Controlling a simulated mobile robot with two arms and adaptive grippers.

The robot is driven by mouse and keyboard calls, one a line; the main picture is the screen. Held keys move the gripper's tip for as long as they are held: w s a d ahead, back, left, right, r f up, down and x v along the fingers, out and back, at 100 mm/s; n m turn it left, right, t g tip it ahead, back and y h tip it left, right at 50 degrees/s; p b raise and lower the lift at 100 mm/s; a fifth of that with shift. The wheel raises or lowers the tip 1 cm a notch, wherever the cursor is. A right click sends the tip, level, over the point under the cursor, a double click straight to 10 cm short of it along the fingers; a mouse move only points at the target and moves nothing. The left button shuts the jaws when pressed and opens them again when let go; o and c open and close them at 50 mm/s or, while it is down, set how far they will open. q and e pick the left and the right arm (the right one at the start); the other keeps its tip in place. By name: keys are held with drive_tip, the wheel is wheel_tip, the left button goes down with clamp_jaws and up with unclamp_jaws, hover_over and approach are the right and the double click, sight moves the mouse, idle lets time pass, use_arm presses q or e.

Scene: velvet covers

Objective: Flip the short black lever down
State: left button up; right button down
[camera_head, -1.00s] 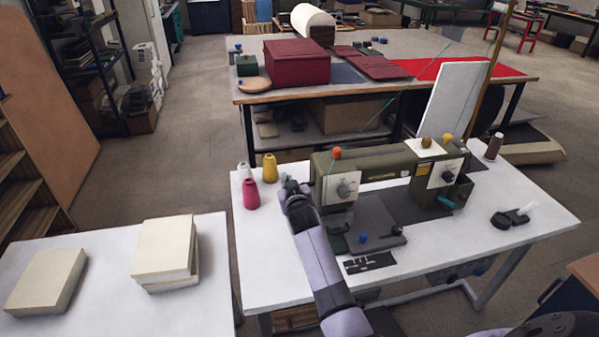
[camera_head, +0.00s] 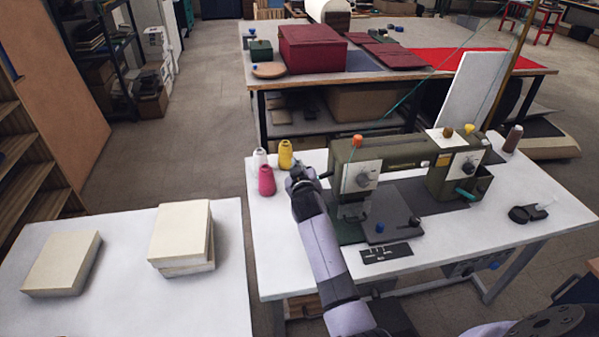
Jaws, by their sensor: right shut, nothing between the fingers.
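An olive-green sewing machine (camera_head: 400,160) stands on a white table. My right gripper (camera_head: 299,174) is shut and empty beside the machine's left end, close to the thread cones. Its fingertips are small and partly hidden by my own wrist. A small dark piece (camera_head: 326,175) shows between the gripper and the machine's left end. I cannot tell whether it is the short black lever or whether the gripper touches it. A teal lever (camera_head: 465,194) sticks out low on the machine's right part. My left gripper is not in view.
A pink cone (camera_head: 267,181), a yellow cone (camera_head: 286,155) and a white cone (camera_head: 260,160) stand close to the gripper. A black clamp-like object (camera_head: 527,213) lies at the right. Cream blocks (camera_head: 180,235) rest on the left table. The white table's front left is clear.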

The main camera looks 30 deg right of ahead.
drive_tip(key=d+v, duration=0.1)
drive_tip(key=v, duration=0.7)
drive_tip(key=shift+s+r+b, duration=0.15)
drive_tip(key=shift+s+b, duration=0.15)
drive_tip(key=shift+b, duration=0.15)
drive_tip(key=shift+a, duration=0.15)
